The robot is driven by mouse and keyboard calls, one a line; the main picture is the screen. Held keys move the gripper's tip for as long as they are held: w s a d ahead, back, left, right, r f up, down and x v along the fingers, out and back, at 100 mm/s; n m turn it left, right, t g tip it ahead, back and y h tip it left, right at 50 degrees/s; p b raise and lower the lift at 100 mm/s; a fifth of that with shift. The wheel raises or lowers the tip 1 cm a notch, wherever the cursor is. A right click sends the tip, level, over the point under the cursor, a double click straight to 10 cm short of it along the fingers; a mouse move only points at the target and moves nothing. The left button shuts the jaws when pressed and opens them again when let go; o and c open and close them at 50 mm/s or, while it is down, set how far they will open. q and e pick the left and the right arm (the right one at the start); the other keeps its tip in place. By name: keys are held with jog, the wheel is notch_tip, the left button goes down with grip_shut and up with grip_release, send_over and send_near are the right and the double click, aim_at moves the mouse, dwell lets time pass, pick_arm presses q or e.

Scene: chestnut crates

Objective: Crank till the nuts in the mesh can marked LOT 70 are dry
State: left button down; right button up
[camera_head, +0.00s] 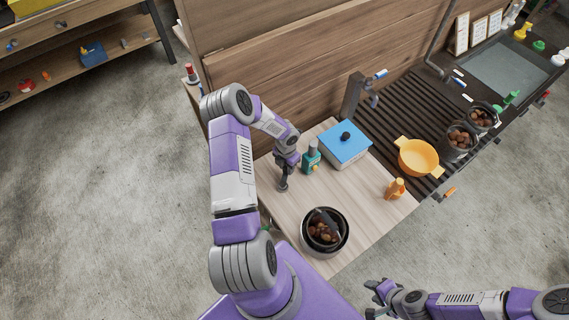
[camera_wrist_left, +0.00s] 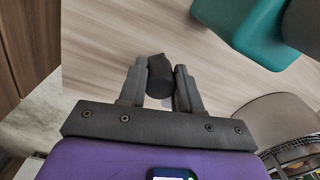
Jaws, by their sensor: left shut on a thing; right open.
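Two mesh cans of brown nuts, the nearer (camera_head: 457,153) and the farther (camera_head: 484,128), stand on the dark slatted rack at the right. A dark round pot (camera_head: 322,256) with brown nuts and a dark tool in it stands on the pale table. I cannot read LOT 70 on any of them. My left gripper (camera_head: 284,186) is over the table, left of the teal bottle. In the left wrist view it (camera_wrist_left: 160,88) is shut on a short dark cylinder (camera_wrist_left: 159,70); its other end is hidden. My right gripper (camera_head: 374,299) is open and empty, off the table's front.
A blue box (camera_head: 344,146), teal bottle (camera_head: 311,159) and orange bottle (camera_head: 395,189) stand on the table (camera_head: 292,212). An orange two-handled pot (camera_head: 418,158) is on the rack (camera_head: 402,112). Orange-ended (camera_head: 449,193) and blue-ended handles (camera_head: 380,73) stick out. A wooden panel rises behind.

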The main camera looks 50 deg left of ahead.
pick_arm(q)
jog(key=shift+w+d+m, duration=0.25)
jog(key=shift+d+m, duration=0.3)
jog(key=shift+m, duration=0.45)
jog(key=c, duration=0.8)
grip_release()
notch_tip(320, 180, up, 8)
jog(key=shift+a+f+p, duration=0.1)
jog(key=shift+f+p, duration=0.1)
jog(key=shift+p, duration=0.6)
jog(key=shift+s, duration=0.1)
